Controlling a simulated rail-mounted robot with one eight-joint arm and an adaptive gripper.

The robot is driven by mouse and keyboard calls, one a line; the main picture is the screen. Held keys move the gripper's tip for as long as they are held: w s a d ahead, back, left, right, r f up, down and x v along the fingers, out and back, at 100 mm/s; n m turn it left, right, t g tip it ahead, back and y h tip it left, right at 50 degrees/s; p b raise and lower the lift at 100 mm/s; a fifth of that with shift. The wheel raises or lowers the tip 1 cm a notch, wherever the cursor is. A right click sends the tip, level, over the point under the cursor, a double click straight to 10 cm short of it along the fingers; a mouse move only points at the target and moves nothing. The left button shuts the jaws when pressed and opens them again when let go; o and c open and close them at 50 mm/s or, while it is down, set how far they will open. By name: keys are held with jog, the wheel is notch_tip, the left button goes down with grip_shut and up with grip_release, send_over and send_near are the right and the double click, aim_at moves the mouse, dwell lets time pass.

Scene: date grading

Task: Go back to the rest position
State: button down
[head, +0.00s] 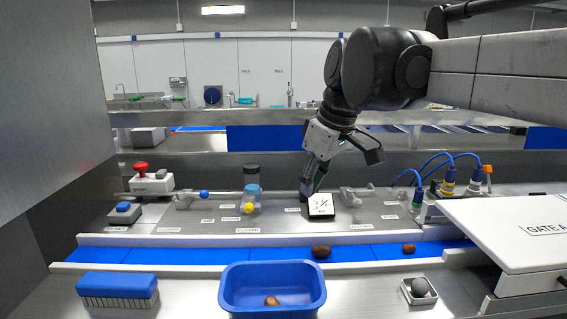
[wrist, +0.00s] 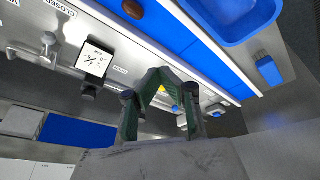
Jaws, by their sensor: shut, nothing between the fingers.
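My gripper (head: 307,194) hangs from the arm in the head view, tilted, fingers pointing down over the steel control panel. It is just left of a small black-and-white display (head: 321,205). In the wrist view its green-grey fingers (wrist: 160,76) meet at their tips, with nothing between them. The display (wrist: 93,62) shows apart from the fingers there. I cannot tell from these views how far the tips are above the panel.
A blue belt (head: 215,254) carries two brown dates (head: 321,252) (head: 408,249). In front stand a blue tray (head: 234,291) holding one date (head: 271,301), and a blue brush (head: 117,286). Valves, a red button (head: 141,168) and blue-cabled connectors (head: 448,188) line the panel. A white gate board (head: 500,235) is at right.

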jog(key=s+d+f+m+t+h+b, duration=0.1)
jog(key=s+d+f+m, duration=0.3)
jog(key=s+f, duration=0.45)
jog(key=s+d+f+m+t, duration=0.1)
jog(key=s+d+f+m, duration=0.1)
jog(key=s+d+f, duration=0.55)
jog(key=s+d+f+m+t+b, duration=0.1)
jog(key=f+m+b, duration=0.1)
jog(key=f, duration=0.3)
jog(key=s+d+f+m+t+h+b, duration=0.1)
jog(key=d+f+m+b, duration=0.1)
jog(key=f+b, duration=0.2)
jog(key=shift+s+f+h, duration=0.3)
jog(key=shift+f, duration=0.15)
